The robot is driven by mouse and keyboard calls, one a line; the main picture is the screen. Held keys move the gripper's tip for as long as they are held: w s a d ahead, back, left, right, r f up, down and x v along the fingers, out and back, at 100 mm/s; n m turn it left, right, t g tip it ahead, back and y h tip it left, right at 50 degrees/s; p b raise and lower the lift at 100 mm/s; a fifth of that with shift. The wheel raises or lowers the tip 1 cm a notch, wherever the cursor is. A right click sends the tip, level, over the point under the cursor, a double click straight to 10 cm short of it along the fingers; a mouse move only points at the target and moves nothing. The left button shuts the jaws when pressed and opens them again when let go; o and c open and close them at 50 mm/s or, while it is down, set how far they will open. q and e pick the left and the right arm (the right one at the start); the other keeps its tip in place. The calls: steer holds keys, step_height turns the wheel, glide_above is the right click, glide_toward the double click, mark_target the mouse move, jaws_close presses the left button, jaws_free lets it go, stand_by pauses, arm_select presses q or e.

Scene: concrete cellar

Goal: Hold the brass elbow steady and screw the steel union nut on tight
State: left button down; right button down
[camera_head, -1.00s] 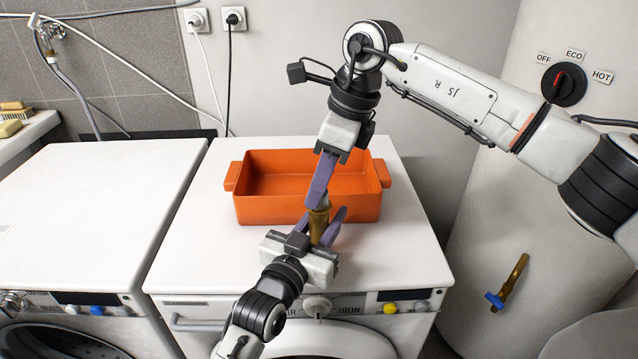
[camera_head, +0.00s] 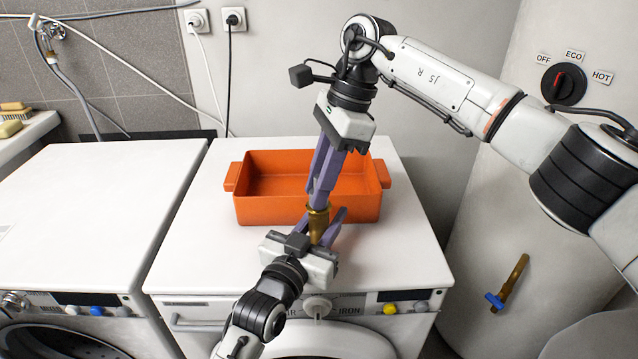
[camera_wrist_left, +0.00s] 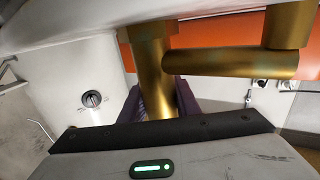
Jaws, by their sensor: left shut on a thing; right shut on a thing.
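The brass elbow (camera_head: 318,224) is upright above the front of the white machine top. My left gripper (camera_head: 325,232) is shut on it from below. In the left wrist view the brass elbow (camera_wrist_left: 152,75) rises between the purple fingers, with a brass branch reaching right. My right gripper (camera_head: 318,203) points down from above, shut at the top end of the brass piece. I cannot make out the steel union nut; the right fingers may hide it.
An orange tray (camera_head: 240,209) stands just behind the grippers on the machine top (camera_head: 400,245). A second white machine (camera_head: 90,215) is at left. A boiler (camera_head: 480,215) with a brass tap (camera_head: 512,280) stands at right. The machine top is otherwise clear.

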steer(key=shift+f+n, duration=0.1)
steer(key=shift+n, duration=0.5)
steer(key=c, duration=1.4)
jaws_free()
steer(key=v, duration=1.2)
steer(key=shift+w, duration=0.15)
arm_select(q)
steer(key=c, duration=1.3)
jaws_free()
steer(key=shift+o, duration=0.2)
